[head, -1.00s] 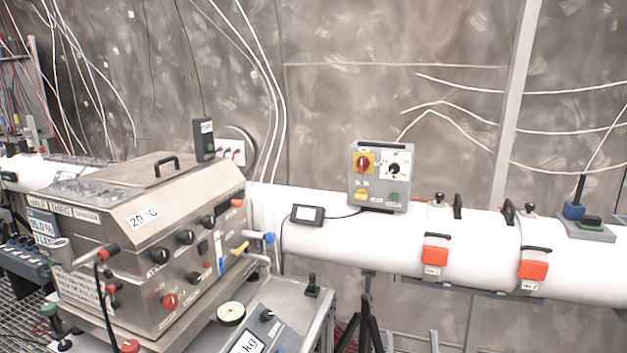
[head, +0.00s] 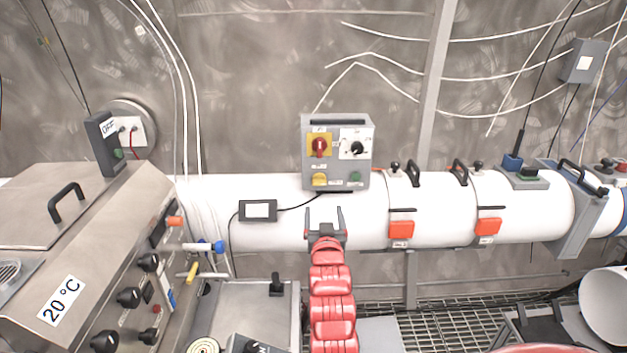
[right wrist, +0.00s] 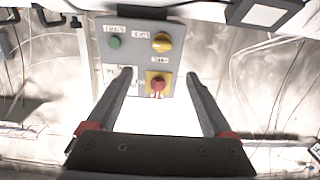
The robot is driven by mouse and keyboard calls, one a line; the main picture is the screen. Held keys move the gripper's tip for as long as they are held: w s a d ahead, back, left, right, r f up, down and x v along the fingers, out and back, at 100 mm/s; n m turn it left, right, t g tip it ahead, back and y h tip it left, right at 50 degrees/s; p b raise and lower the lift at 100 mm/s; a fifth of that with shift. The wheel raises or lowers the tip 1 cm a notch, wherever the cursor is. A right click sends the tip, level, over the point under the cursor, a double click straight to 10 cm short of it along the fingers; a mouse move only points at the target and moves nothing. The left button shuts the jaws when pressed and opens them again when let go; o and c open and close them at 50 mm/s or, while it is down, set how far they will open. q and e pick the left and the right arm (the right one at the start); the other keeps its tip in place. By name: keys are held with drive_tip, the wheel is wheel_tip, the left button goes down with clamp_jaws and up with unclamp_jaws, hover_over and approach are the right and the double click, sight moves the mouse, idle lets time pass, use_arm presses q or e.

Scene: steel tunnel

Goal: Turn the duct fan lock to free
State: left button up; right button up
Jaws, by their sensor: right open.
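A grey control box (head: 338,185) sits on the white duct (head: 270,190). It carries a red rotary knob on a yellow plate (head: 319,146), a black knob on a white plate (head: 355,147), a yellow knob (head: 320,179) and a green button (head: 355,177). The small labels are too blurred to read. My right gripper (head: 326,212) is open and empty, in front of the duct and just below the box. In the right wrist view the box appears upside down, with the red knob (right wrist: 157,85) between the open fingers (right wrist: 158,75); contact cannot be told. My left gripper is out of view.
A small display (head: 258,210) with a cable is left of the box. Clamps with red latches (head: 401,229) and black handles are on the duct to the right. A steel machine (head: 60,240) stands at left. Loose white cables hang on the wall.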

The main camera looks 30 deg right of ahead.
sight(319, 183)
drive_tip(key=p+x, duration=0.2)
drive_tip(key=x, duration=0.4)
drive_tip(key=p+x, duration=0.2)
drive_tip(key=x, duration=0.5)
drive_tip(key=shift+w+a, duration=0.15)
drive_tip(key=shift+w, duration=0.1)
drive_tip(key=shift+x, duration=0.85)
drive_tip(key=shift+f, duration=0.1)
clamp_jaws()
